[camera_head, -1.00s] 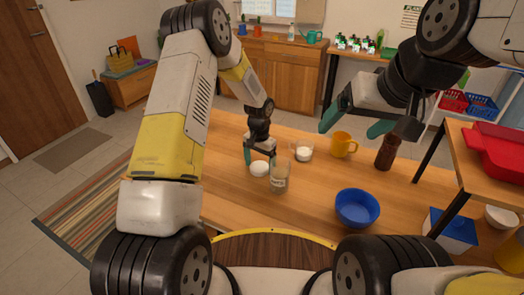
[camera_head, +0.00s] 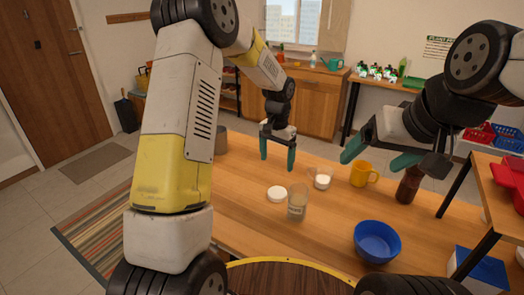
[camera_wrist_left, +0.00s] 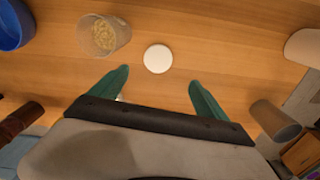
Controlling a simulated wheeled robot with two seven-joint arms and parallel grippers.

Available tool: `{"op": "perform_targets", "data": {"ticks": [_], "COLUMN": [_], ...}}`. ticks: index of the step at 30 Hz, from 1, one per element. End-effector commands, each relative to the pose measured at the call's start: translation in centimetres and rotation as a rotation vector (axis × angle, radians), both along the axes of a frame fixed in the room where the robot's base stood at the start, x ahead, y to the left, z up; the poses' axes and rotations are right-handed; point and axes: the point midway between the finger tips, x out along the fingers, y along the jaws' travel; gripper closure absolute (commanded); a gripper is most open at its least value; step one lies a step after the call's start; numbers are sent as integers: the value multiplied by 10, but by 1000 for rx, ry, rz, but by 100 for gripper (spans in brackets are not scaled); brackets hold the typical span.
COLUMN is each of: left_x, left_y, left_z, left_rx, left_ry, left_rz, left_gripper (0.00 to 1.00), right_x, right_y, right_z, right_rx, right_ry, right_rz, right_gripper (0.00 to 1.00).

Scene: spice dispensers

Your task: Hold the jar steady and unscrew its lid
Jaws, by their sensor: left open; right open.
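The clear jar (camera_head: 297,203) with pale contents stands upright and open on the table; it also shows in the left wrist view (camera_wrist_left: 103,36). The round white lid (camera_head: 277,194) lies flat on the table beside the jar, apart from it, and shows whole in the left wrist view (camera_wrist_left: 158,58). My left gripper (camera_head: 278,160) is open and empty, above the table behind the lid. Its two green fingers (camera_wrist_left: 155,88) have nothing between them. My right gripper (camera_head: 377,158) is open and empty, above the table near the yellow mug.
A glass with white contents (camera_head: 322,179), a yellow mug (camera_head: 361,175) and a brown bottle (camera_head: 408,186) stand right of the jar. A blue bowl (camera_head: 376,242) is at front right. A grey cup (camera_head: 221,141) stands at the left. The table's front left is clear.

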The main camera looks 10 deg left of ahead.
Motion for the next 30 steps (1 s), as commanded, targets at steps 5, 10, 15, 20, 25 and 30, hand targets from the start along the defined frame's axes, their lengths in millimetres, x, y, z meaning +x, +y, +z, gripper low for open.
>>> {"op": "perform_targets", "data": {"ticks": [5, 10, 15, 20, 25, 30], "left_x": [-35, -87, -146, -204, -252, -275], "left_y": [25, 47, 64, 76, 81, 82], "left_z": [80, 143, 186, 208, 214, 214], "left_rx": [-31, -77, -136, -203, -269, -307], "left_ry": [-95, -185, -275, -356, -423, -457], "left_rz": [79, 169, 255, 334, 397, 427], "left_gripper": [14, 14, 14, 14, 14, 14], "right_x": [0, 0, 0, 0, 0, 0], "right_y": [0, 0, 0, 0, 0, 0], "right_z": [0, 0, 0, 0, 0, 0], "right_rx": [0, 0, 0, 0, 0, 0], "right_ry": [0, 0, 0, 0, 0, 0], "right_rz": [0, 0, 0, 0, 0, 0], "right_gripper": [16, 16, 16, 16, 16, 16]}}
